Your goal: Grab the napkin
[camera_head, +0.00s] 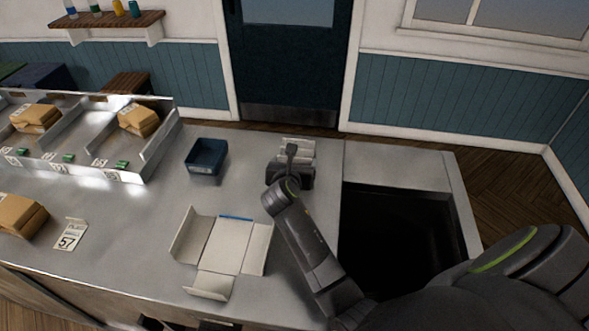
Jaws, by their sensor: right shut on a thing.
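A small light holder with white napkins (300,145) stands near the back edge of the steel counter. My right arm reaches over the counter from the lower right, and my right gripper (291,153) is at this holder. It is shut on a napkin at the holder's front. The fingertips are small and dark, and my gripper body hides the lower front of the holder. I cannot tell how far the napkin is out of the holder. My left gripper is not in view.
An unfolded white carton (228,246) lies left of my right forearm. A dark blue bin (207,157) stands farther back. A dark opening (395,240) lies right of the arm. Brown paper bags (18,213) and a ticket marked 57 (70,235) are at left.

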